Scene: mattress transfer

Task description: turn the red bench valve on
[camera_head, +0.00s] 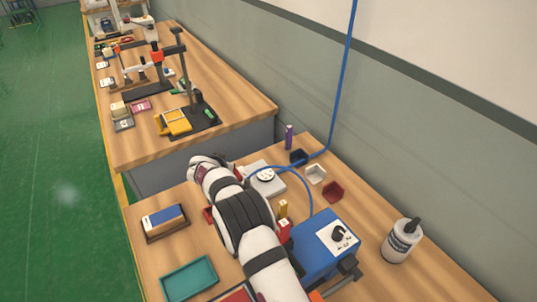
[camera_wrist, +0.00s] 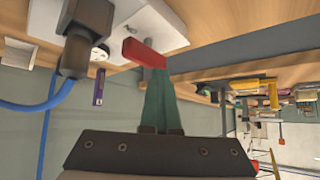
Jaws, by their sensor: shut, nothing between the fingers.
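The red valve handle (camera_wrist: 143,53) is a short red bar on a pale base plate (camera_wrist: 165,22) in the wrist view. My gripper (camera_wrist: 156,74) is shut, its green fingers pressed together with nothing between them. Its fingertips are right at the right end of the red handle; I cannot tell whether they touch it. In the head view a bit of red (camera_head: 240,173) shows beside the grey base plate (camera_head: 280,186) with a round white dial (camera_head: 265,175). My arm hides most of the handle there, and my fingers are hidden too.
A dark fitting with a blue hose (camera_wrist: 40,105) stands left of the handle in the wrist view. A purple bottle (camera_head: 289,136), small bins (camera_head: 333,192), a blue box (camera_head: 322,250), a teal tray (camera_head: 188,278) and a white bottle (camera_head: 402,240) stand on the bench.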

